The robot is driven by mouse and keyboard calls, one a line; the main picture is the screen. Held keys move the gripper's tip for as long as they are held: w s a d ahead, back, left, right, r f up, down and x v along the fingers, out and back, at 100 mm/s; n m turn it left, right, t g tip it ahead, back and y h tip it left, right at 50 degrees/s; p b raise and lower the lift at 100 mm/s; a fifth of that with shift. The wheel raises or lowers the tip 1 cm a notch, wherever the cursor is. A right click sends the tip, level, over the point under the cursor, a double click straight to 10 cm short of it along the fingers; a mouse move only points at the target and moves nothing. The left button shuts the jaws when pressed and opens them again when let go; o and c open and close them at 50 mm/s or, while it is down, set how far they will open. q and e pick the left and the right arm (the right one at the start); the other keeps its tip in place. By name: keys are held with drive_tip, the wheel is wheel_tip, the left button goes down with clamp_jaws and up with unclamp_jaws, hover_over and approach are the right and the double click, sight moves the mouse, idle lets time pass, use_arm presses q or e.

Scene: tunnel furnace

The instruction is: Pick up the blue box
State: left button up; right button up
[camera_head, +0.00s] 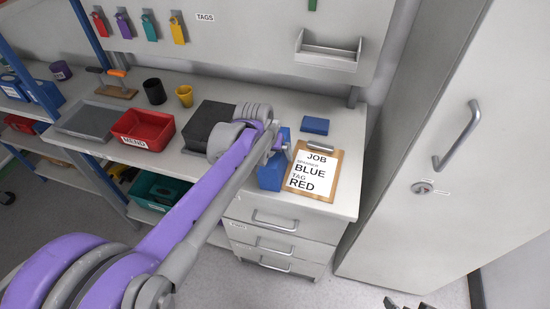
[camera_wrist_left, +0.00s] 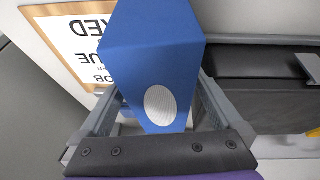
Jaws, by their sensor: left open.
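The blue box (camera_head: 271,177) stands near the front edge of the workbench, left of the clipboard, partly hidden by my left arm in the head view. In the left wrist view the blue box (camera_wrist_left: 152,55) has a white oval on its face. My left gripper (camera_wrist_left: 155,108) is open, with one finger on each side of the box. I cannot tell whether the fingers touch it. In the head view the left gripper (camera_head: 277,147) is at the box, its fingers mostly hidden. A dark part at the bottom right edge may be my right gripper (camera_head: 408,303).
A clipboard (camera_head: 313,171) reads "JOB", "BLUE", "TAG RED". A flat blue object (camera_head: 315,125) lies behind it. A black box (camera_head: 207,118), red bin (camera_head: 144,127) and yellow cup (camera_head: 184,95) stand to the left. A tall grey cabinet (camera_head: 445,120) stands at right.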

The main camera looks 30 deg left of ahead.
use_arm(q)
drive_tip(key=shift+x, duration=0.85)
drive_tip(key=shift+r, duration=0.1)
clamp_jaws()
wheel_tip(320, 180, up, 10)
drive_tip(key=shift+r+p, duration=0.1)
drive_tip(key=shift+p, duration=0.3)
